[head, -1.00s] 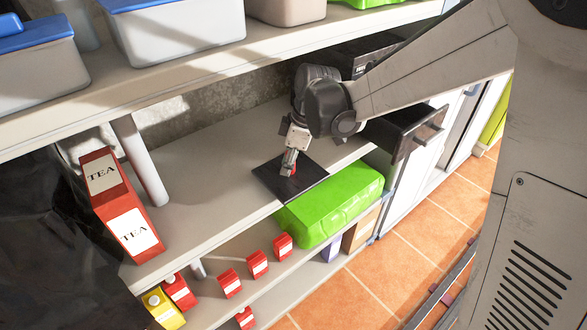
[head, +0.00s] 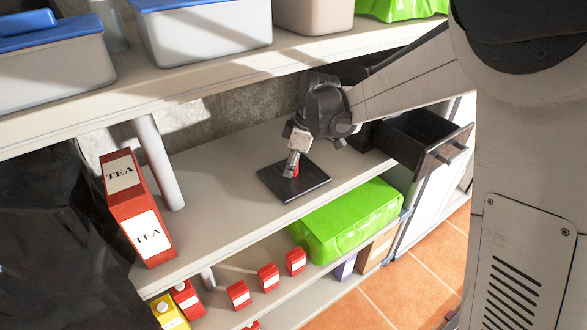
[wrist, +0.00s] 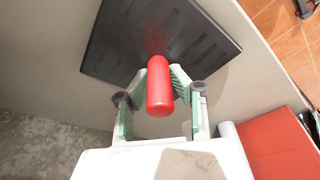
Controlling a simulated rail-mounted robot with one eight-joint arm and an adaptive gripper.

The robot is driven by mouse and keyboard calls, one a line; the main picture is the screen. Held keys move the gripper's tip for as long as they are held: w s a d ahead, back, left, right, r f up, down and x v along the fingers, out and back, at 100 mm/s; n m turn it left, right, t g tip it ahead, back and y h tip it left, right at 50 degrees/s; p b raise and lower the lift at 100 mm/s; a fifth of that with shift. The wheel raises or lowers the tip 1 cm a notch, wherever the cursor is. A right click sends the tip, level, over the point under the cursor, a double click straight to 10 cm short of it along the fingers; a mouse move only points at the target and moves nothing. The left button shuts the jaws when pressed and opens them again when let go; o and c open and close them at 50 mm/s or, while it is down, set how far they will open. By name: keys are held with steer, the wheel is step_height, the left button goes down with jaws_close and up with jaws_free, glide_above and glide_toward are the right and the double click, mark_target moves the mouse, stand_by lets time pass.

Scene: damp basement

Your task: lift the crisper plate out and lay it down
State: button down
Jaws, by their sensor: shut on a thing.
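The crisper plate (head: 308,184) is a dark square plate with a red knob standing up from its middle. In the head view it lies level on the middle shelf or just above it; I cannot tell whether it touches. My gripper (head: 292,168) is above the plate and shut on the red knob. In the wrist view the red knob (wrist: 159,92) sits between the two fingers of my gripper (wrist: 160,78), with the slotted dark plate (wrist: 115,45) beyond. A black drawer (head: 432,148) with a handle stands pulled out, right of the plate, and looks empty.
A red tea box (head: 137,208) stands at the left of the shelf (head: 215,195), near a white post (head: 160,165). Bare shelf lies between them and the plate. A green package (head: 345,220) is on the shelf below.

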steer(key=c, duration=0.9)
jaws_free()
steer(key=shift+o, duration=0.2)
steer(key=shift+s+d+r+p, duration=0.2)
steer(key=shift+s+d+r, duration=0.3)
steer(key=shift+s+d, duration=0.7)
steer(key=shift+s+d+r+p, duration=0.25)
steer(key=shift+s+d+r, duration=0.4)
steer(key=shift+s, duration=0.8)
steer(key=shift+s+d+r+p, duration=0.2)
steer(key=shift+s+d+r, duration=0.15)
steer(key=shift+s+d, duration=0.9)
steer(key=shift+s+a, duration=0.1)
steer(key=s+d+r+m+t+h, duration=0.1)
steer(key=s+d+r+m+t, duration=0.2)
steer(key=s+d+m, duration=0.5)
steer(key=s+d+r+m+t+h, duration=0.2)
steer(key=s+d+r+m, duration=0.4)
steer(key=s, duration=0.5)
steer(key=d+m+t, duration=0.1)
steer(key=d+m, duration=0.1)
steer(key=d, duration=0.1)
steer(key=shift+s+d+r+t, duration=0.2)
steer(key=shift+r+t, duration=0.1)
steer(key=shift+t, duration=0.1)
